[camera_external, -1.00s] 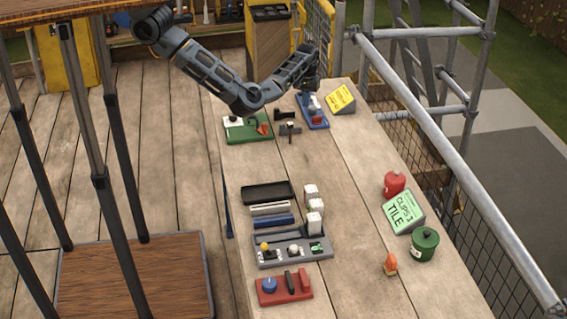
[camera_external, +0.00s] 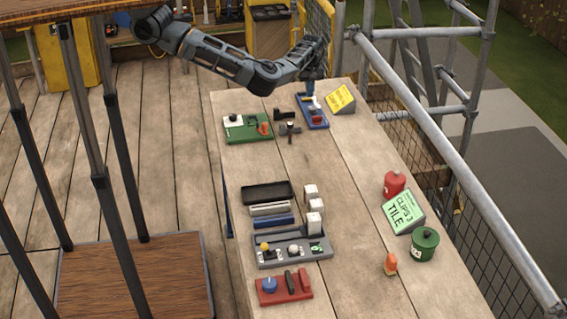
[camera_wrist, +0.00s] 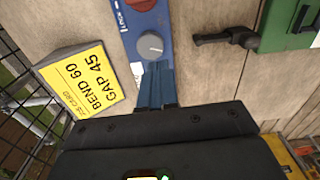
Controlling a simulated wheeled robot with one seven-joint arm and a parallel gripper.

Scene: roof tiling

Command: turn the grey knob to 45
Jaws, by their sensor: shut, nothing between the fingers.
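The grey knob (camera_wrist: 150,45) is a round dial on a blue board (camera_wrist: 152,12), with a light line across its face in the wrist view. A white scale patch lies beside it, partly under the knob. My gripper (camera_wrist: 154,80) has blue fingers, held together and empty, with the tips just beside or over the knob's near edge; I cannot tell if they touch it. In the external view my gripper (camera_external: 309,92) is over the far end of the blue board (camera_external: 323,124), and the grey knob is hard to make out there.
A red knob (camera_wrist: 142,4) is on the same board. A yellow card (camera_wrist: 88,82) reads "BEND 60 GAP 45". A green board (camera_external: 247,134) and dark tools (camera_external: 289,130) lie to the left. The middle of the bench is clear.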

